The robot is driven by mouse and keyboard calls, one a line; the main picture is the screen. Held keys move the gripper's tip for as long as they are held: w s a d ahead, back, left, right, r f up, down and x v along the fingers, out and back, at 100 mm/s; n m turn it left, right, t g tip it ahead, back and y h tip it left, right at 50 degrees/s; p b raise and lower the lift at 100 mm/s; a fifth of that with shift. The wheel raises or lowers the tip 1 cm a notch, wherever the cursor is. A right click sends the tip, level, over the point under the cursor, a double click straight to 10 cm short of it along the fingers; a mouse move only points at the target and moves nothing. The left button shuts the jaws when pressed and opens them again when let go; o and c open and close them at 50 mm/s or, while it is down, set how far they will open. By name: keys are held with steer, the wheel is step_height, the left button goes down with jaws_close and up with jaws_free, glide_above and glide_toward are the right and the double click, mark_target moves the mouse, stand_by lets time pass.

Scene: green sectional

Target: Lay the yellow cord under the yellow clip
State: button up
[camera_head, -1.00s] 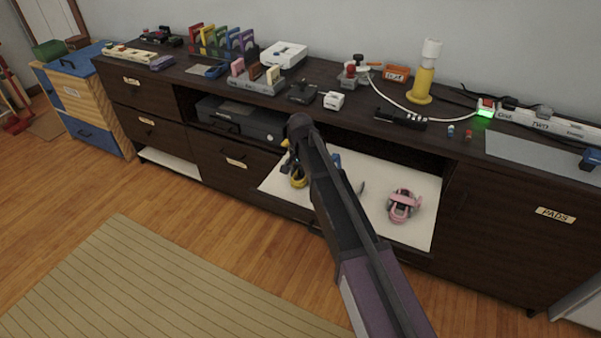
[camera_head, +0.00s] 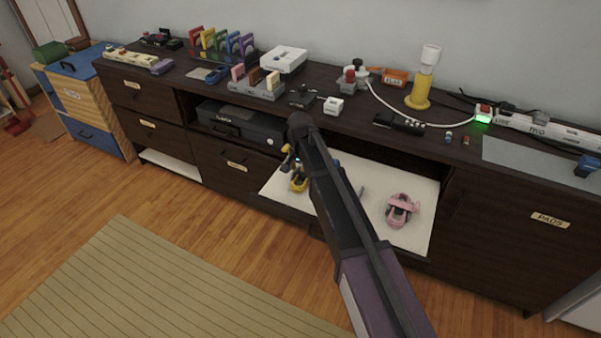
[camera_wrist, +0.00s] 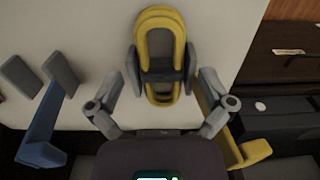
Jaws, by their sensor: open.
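The yellow cord (camera_wrist: 160,24) is a long coiled loop with a dark band around its middle, lying on a white sheet. In the wrist view my gripper (camera_wrist: 162,66) is open, with a grey fingertip on each side of the coil near the band. Whether they touch the cord is unclear. In the head view, a yellow thing (camera_head: 299,184), likely the cord, shows left of my arm, which hides most of my gripper.
The dark cabinet top (camera_head: 350,125) overhangs behind, crowded with objects.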

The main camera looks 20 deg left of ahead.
steer(key=shift+r+p, duration=2.35)
steer(key=shift+r, duration=0.35)
steer(key=shift+s, duration=0.15)
